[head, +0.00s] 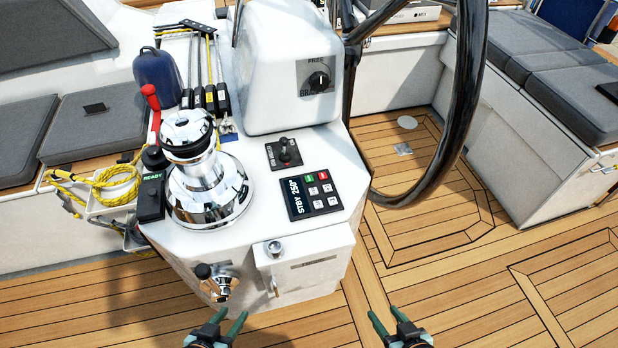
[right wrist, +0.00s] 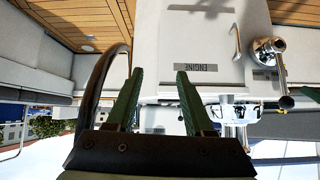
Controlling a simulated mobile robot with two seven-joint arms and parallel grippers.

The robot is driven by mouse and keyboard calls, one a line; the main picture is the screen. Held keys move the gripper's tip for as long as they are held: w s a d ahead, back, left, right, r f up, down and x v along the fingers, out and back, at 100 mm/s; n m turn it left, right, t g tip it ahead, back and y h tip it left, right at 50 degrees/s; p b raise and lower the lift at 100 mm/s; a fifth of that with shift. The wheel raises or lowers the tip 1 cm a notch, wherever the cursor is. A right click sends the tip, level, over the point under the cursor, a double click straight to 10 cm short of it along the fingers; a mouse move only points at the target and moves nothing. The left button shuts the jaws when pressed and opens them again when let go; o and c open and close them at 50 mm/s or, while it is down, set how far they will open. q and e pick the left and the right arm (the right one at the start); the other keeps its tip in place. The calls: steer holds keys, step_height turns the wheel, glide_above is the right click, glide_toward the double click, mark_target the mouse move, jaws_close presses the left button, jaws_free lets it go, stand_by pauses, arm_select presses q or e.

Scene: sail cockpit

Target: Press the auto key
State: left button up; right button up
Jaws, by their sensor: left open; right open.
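The autopilot panel (head: 312,194) lies on the white console top, right of the big chrome winch. The key labels are too small to read, so I cannot tell which is auto. My left gripper (head: 232,312) is open and empty, low in front of the console. My right gripper (head: 384,311) is open and empty, below and right of the panel. The right wrist view shows its spread fingers (right wrist: 159,72) but not the panel.
The chrome winch (head: 205,180) and a small joystick lever (head: 285,152) stand near the panel. The black steering wheel (head: 466,110) rises to the right. A white ENGINE cover (right wrist: 195,68) faces the right wrist camera. The teak floor before the console is clear.

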jaws_close()
stand_by(1.1)
